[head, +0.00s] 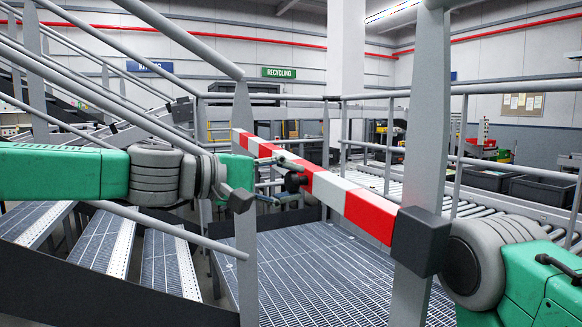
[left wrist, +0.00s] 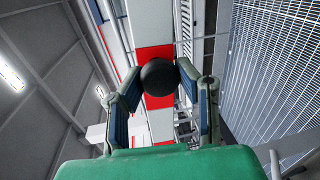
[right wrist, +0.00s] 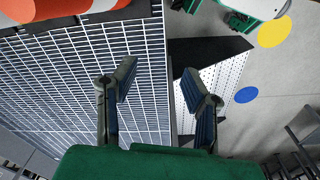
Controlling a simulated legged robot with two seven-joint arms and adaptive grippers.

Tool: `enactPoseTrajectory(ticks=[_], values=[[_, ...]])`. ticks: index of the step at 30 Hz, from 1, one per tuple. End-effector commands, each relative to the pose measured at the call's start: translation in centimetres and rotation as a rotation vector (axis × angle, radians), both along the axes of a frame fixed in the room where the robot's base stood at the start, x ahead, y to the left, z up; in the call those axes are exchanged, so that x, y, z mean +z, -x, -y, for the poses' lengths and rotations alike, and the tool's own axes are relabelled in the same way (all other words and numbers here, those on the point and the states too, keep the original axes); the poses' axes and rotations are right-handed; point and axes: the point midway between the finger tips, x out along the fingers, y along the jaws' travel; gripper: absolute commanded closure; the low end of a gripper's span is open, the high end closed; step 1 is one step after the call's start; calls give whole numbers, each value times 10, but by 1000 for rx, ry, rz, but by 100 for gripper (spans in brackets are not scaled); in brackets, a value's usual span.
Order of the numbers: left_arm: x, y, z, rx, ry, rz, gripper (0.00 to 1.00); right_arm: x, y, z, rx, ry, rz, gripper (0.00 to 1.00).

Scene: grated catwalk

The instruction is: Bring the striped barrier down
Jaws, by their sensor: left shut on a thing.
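The striped barrier (head: 330,189) is a red and white bar. In the head view it runs from a dark grey block (head: 420,241) on the right post up and left toward the left post. A round black knob (head: 294,182) sits on it near the middle. My left gripper (head: 288,172) is at this knob, shut on it. In the left wrist view the knob (left wrist: 158,77) lies between the two fingers with the striped bar (left wrist: 154,52) behind. My right gripper (right wrist: 160,85) is open and empty above the grating in the right wrist view; its fingers are out of the head view.
Grated floor (head: 325,262) lies beyond the barrier. A roller conveyor (head: 475,215) with dark bins (head: 545,191) runs at the right behind a railing. Grey posts flank the opening.

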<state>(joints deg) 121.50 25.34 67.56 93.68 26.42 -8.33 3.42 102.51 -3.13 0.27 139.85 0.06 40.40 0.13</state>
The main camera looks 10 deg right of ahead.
Motion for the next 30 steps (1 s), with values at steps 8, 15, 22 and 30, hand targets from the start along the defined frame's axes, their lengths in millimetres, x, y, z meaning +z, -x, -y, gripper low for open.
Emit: enactPoseTrajectory(ticks=[8,15,22,30], values=[[-19,-3,-1,5,34,-85,100,-8,0,0,0,0,0,60],[-23,-3,-1,5,40,-105,100,-9,0,0,0,0,0,60],[-26,-3,-1,4,37,-108,100,-9,0,0,0,0,0,60],[-26,-2,-1,3,36,-106,49,-9,0,0,0,0,0,60]])
